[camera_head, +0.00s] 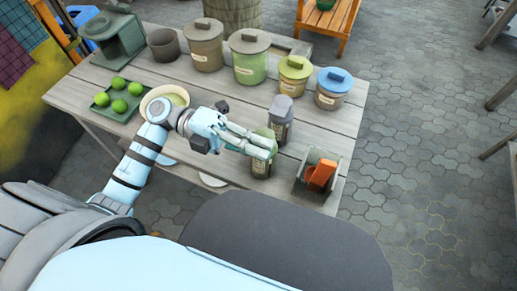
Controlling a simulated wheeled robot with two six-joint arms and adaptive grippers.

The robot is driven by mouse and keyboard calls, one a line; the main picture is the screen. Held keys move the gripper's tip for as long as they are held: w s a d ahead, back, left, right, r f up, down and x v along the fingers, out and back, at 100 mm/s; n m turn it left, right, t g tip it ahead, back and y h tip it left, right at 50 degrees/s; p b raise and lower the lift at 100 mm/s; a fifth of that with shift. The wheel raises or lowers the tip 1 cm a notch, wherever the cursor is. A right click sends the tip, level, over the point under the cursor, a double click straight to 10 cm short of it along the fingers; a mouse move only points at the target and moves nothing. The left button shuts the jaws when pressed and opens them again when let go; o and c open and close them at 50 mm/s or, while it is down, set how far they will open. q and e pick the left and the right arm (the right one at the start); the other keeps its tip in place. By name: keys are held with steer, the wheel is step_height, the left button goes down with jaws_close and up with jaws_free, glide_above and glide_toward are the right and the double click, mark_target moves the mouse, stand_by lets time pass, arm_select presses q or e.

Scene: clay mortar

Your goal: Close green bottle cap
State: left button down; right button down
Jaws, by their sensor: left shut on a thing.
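The green bottle (261,170) stands on the table near its front edge, right of the middle. Its green cap (264,132) is at the top of the bottle. My left gripper (266,148) reaches in from the left and is shut on the green cap. The fingers cover much of the cap, so I cannot tell whether it is seated on the bottle or how it is tilted. My right gripper is not in view.
A grey-capped bottle (281,113) stands right behind the green one. A grey box (330,187) with an orange item (321,174) is to the right. Lidded canisters (250,64) line the back. A green tray (119,115) of fruit and a bowl (149,95) are left.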

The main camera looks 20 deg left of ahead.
arm_select(q)
steer(key=shift+f+m+b, duration=0.35)
steer(key=shift+m+b, duration=0.05)
steer(key=c, duration=1.8)
jaws_free()
steer(key=a, duration=1.2)
steer(key=shift+w, duration=0.4)
